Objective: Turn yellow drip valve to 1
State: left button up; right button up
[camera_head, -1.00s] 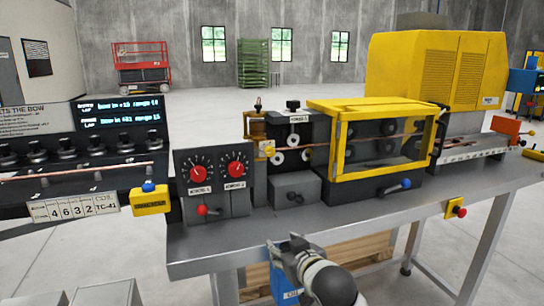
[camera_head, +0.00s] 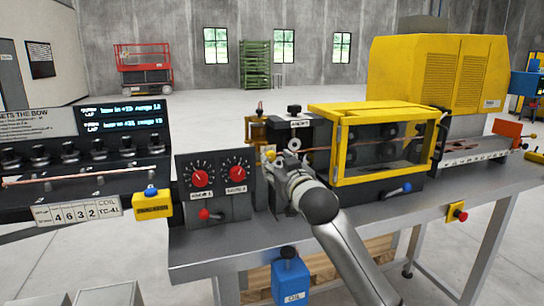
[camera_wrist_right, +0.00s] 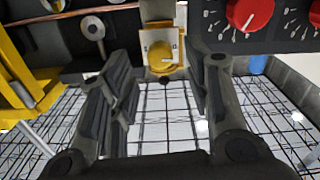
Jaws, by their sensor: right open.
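The yellow drip valve (camera_wrist_right: 162,57) is a small round yellow knob on a pale dial plate in the right wrist view. A pale pointer mark on it points roughly right; the dial's markings are too small to read. In the head view the valve (camera_head: 270,155) shows as a small yellow spot just beyond my right gripper (camera_head: 276,166). In the wrist view my right gripper (camera_wrist_right: 165,88) is open and empty, with the valve ahead between its fingers. I cannot tell whether a finger touches it. My left gripper is not in view.
Two red dials (camera_head: 218,174) on a black panel stand left of my right gripper. A yellow-framed guard (camera_head: 383,178) stands right of it, with copper tube (camera_head: 318,150) running into it. A blue oil container (camera_head: 290,280) hangs at the bench's front edge.

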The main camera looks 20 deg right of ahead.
aim_at(272, 158)
jog(key=shift+w+a+p, duration=0.1)
jog(key=shift+w+p, duration=0.25)
jog(key=shift+w, duration=2)
jog(key=shift+c, duration=0.5)
grip_shut()
